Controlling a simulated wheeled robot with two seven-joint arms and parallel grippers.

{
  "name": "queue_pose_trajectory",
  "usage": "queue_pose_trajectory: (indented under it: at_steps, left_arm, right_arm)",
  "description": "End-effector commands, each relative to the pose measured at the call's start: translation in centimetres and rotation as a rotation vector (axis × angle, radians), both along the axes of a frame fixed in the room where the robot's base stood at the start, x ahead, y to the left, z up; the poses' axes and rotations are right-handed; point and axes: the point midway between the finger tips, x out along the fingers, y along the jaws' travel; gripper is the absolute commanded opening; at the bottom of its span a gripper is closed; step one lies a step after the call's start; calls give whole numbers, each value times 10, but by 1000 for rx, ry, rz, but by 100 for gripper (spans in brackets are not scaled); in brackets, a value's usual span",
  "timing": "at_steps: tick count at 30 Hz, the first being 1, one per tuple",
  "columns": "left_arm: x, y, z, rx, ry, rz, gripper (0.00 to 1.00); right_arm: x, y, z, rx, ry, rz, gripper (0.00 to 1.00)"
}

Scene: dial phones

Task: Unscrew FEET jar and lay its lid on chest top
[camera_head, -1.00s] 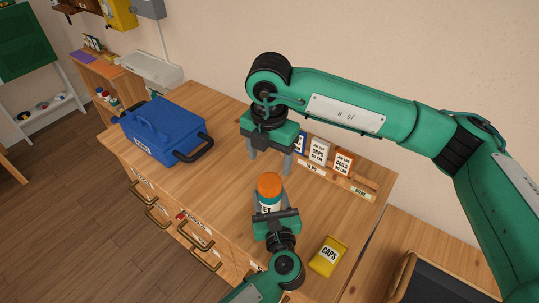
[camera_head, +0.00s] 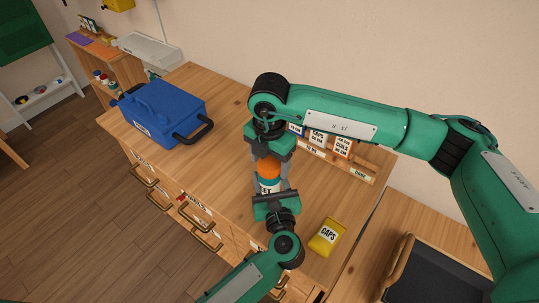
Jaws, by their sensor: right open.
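The FEET jar (camera_head: 266,186) stands on the wooden chest top (camera_head: 200,167), with an orange lid (camera_head: 268,168) on it. Only the end of its label, "ET", shows. My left gripper (camera_head: 272,190) comes from the front, low down, with its fingers on both sides of the jar body, and appears shut on it. My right gripper (camera_head: 268,163) points down from above with its jaws open, one finger on each side of the orange lid. Whether the fingers touch the lid cannot be told. The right gripper hides the lid's top edge.
A blue toolbox (camera_head: 165,112) stands at the left of the chest top. A yellow CAPS packet (camera_head: 327,236) lies at the right front. A rack with label cards (camera_head: 342,148) is along the back, partly behind my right arm. Free wood lies between toolbox and jar.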

Motion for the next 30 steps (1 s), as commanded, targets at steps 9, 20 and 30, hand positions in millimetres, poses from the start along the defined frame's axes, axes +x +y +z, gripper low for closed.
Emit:
queue_pose_trajectory:
  at_steps: [9,20,30]
  left_arm:
    - [0,0,0,0,0,0,0]
    - [0,0,0,1,0,0,0]
    - [0,0,0,1,0,-1,0]
  right_arm:
    - [0,0,0,0,0,0,34]
    - [0,0,1,1,0,83,23]
    - [0,0,1,0,-2,614,23]
